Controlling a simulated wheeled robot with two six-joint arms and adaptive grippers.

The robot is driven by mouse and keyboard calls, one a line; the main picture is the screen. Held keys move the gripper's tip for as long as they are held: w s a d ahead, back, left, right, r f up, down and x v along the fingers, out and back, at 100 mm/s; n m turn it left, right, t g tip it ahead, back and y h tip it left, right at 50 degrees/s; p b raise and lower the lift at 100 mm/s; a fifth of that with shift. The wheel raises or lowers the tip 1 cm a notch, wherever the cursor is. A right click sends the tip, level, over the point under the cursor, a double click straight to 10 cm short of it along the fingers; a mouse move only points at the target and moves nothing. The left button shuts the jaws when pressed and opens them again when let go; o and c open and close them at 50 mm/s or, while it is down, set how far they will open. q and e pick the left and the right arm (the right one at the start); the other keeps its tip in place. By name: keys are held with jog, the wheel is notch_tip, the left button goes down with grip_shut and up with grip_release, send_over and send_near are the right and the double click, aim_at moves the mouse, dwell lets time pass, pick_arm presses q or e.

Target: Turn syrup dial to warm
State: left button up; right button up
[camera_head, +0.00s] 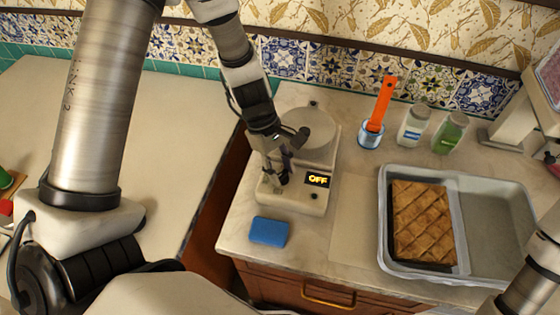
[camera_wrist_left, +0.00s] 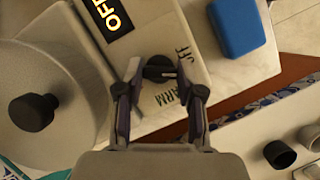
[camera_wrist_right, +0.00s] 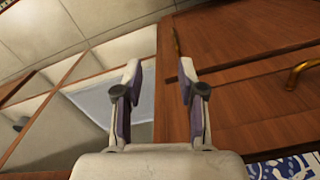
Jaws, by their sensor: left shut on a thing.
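The syrup warmer (camera_head: 297,195) is a cream box with a round grey lidded pot (camera_head: 306,125) on top. Its display (camera_head: 317,180) reads OFF in yellow, and the display also shows in the left wrist view (camera_wrist_left: 110,18). My left gripper (camera_head: 281,178) is at the warmer's front, left of the display. In the left wrist view it (camera_wrist_left: 157,72) is shut on the small black dial (camera_wrist_left: 158,68). Printed lettering, partly hidden, stands beside the dial; "ARM" is readable. My right gripper (camera_wrist_right: 157,75) is open and empty, over wooden cabinet fronts.
A blue sponge (camera_head: 269,231) lies in front of the warmer. To the right are an orange-handled brush in a glass (camera_head: 371,134), two jars (camera_head: 414,126) and a tray (camera_head: 388,260) with a scored pastry (camera_head: 422,222). A gap separates the left counter (camera_head: 180,130).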

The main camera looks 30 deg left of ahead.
pick_arm(q)
jog(key=m+g+p, duration=0.1)
jog(key=m, duration=0.1)
jog(key=m+g+y+p, duration=0.1)
jog(key=m, duration=0.2)
jog(key=shift+d+m+p, duration=0.1)
jog(key=shift+m+p, duration=0.2)
jog(key=shift+p, duration=0.05)
jog(key=m+y+p, duration=0.1)
jog(key=m, duration=0.2)
jog(key=shift+w+g, duration=0.1)
jog(key=shift+g, duration=0.3)
jog(key=shift+d+m+y+p, duration=0.1)
jog(key=shift+m+y+p, duration=0.45)
jog(key=shift+m, duration=1.05)
jog(key=o, duration=1.1)
jog(key=shift+o, duration=0.2)
